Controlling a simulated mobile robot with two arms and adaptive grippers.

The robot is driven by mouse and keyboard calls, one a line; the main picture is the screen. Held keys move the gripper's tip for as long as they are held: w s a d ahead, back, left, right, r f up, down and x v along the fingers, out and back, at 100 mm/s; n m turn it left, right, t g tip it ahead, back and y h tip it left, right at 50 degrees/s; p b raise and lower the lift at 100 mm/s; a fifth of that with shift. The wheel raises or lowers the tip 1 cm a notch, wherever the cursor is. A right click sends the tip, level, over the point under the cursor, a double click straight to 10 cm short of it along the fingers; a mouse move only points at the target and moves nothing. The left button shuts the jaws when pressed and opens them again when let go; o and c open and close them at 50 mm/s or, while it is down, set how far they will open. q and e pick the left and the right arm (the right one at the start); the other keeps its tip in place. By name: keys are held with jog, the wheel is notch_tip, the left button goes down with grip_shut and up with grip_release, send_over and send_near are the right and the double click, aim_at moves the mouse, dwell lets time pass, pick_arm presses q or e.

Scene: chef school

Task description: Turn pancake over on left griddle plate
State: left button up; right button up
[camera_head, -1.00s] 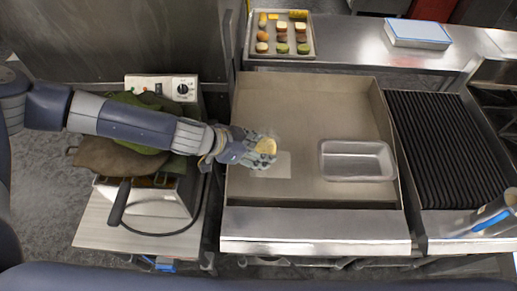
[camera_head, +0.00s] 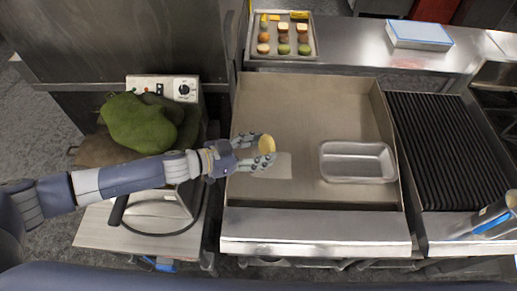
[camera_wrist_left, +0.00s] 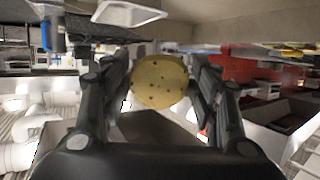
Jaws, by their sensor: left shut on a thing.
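The pancake (camera_head: 267,144) is a small, round, yellow disc with dark specks. It is held between the fingers of my left gripper (camera_head: 263,149), over the left part of the flat griddle plate (camera_head: 310,110). In the left wrist view the pancake (camera_wrist_left: 160,82) faces the camera, with a finger on each side of it. It looks tilted up on edge and clear of the plate. A paler square patch (camera_head: 280,168) shows on the griddle just below the gripper. My right gripper does not show.
A clear rectangular tray (camera_head: 357,180) sits on the griddle at right. A ribbed grill (camera_head: 435,140) lies beyond it. A tray of small foods (camera_head: 283,50) stands behind. The griddle's back half is clear.

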pick_arm(q)
jog(key=shift+f+h, duration=0.25)
jog(key=shift+h, duration=0.25)
jog(key=shift+w+f+t+h+b, duration=0.2)
jog(key=shift+f+t+h+b, duration=0.15)
jog(key=shift+t+h, duration=0.3)
jog(key=t+h+b, duration=0.1)
jog(key=h+b, duration=0.1)
jog(key=b, duration=0.5)
jog(key=w+f+t+h+b, duration=0.1)
jog(key=h+b, duration=0.1)
jog(key=b, duration=0.6)
jog(key=w+t+h+b, duration=0.1)
jog(key=h+b, duration=0.1)
jog(key=b, duration=0.5)
jog(key=shift+d+f+t+h+b, duration=0.25)
jog(key=shift+d+f+t+b, duration=0.05)
jog(key=shift+d+t, duration=0.05)
jog(key=shift+f+b, duration=0.45)
jog(key=shift+f, duration=0.25)
jog(key=o, duration=1.2)
